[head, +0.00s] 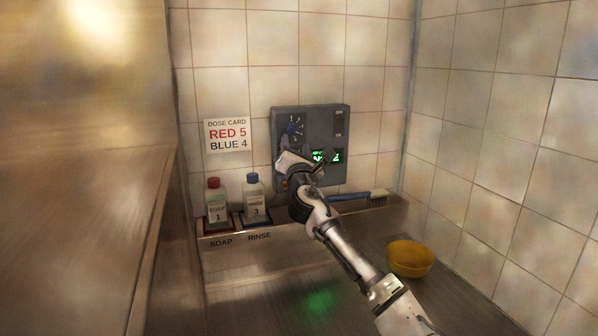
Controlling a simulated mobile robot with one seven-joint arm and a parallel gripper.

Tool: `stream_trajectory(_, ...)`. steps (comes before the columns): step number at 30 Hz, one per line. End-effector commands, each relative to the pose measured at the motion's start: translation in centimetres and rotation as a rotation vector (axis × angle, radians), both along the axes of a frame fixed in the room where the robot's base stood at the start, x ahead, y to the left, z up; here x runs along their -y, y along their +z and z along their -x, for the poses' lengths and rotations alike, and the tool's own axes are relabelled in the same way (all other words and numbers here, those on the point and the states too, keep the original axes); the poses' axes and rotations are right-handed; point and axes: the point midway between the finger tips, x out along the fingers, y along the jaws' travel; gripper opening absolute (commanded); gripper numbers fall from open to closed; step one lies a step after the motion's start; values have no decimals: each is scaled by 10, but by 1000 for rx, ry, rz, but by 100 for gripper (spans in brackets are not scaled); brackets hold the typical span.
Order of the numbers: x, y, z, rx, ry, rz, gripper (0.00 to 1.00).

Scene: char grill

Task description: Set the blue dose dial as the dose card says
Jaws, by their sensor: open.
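The dose card (227,135) on the tiled back wall reads RED 5 and BLUE 4. To its right is a grey control box (311,111) with a dial scale (297,124) at upper left. A bluish shape shows at the lower part of this scale; I cannot tell dial from finger there. A green lit display (337,156) is partly covered by my arm; its text is not fully readable. My gripper (289,147) is open in front of the box, just below the scale. Its fingertips are hard to make out, and contact cannot be told.
A red-capped soap bottle (217,206) and a blue-capped rinse bottle (256,201) stand left on the ledge. A blue-handled brush (378,196) lies right, behind my arm. A yellow bowl (411,258) sits on the metal counter. An OFF/ON switch (339,124) is on the box.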

Motion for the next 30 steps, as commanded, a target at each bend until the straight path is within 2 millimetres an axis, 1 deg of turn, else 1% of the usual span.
stream_trajectory(1,2,-7,10,1,-1,0,50)
stream_trajectory(6,5,-18,41,1,0,0,50)
stream_trajectory(12,8,-26,68,0,0,0,50)
stream_trajectory(18,8,-28,79,0,1,0,50)
stream_trajectory(30,8,-28,79,0,0,0,50)
